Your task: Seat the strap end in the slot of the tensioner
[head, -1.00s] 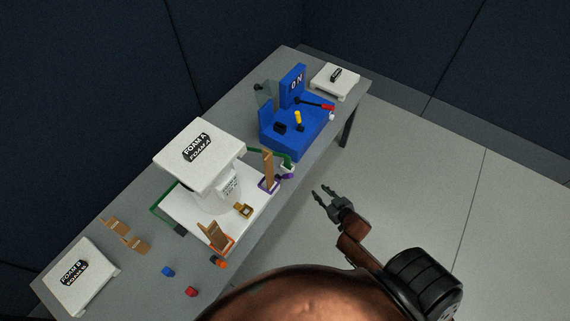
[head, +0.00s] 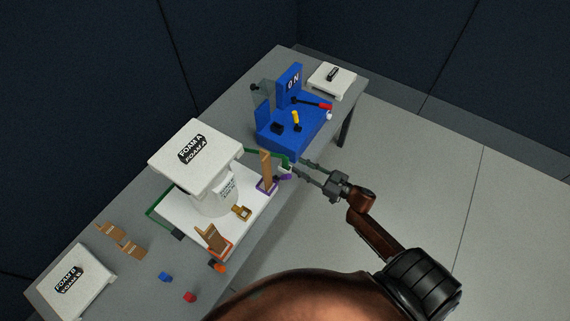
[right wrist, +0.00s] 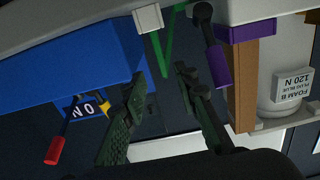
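A green strap (head: 268,154) runs along the right side of the white platform (head: 180,221). A small white block (head: 286,169) sits by its end, and I cannot tell whether it is the strap end; it also shows in the right wrist view (right wrist: 148,18). A black lever with a purple grip (right wrist: 217,66) is beside it, near a purple bracket (head: 267,186) around a wooden post. I cannot make out the tensioner's slot. My right gripper (head: 301,167) is open and empty, its fingertips close to the white block; contact is unclear. My left gripper is not in view.
A blue machine (head: 285,139) with a red-tipped lever stands just beyond the strap. A white tank (head: 215,200) under a foam A slab (head: 196,155) stands on the platform. Loose red (head: 190,297) and blue pieces lie at the front. The floor right of the table is clear.

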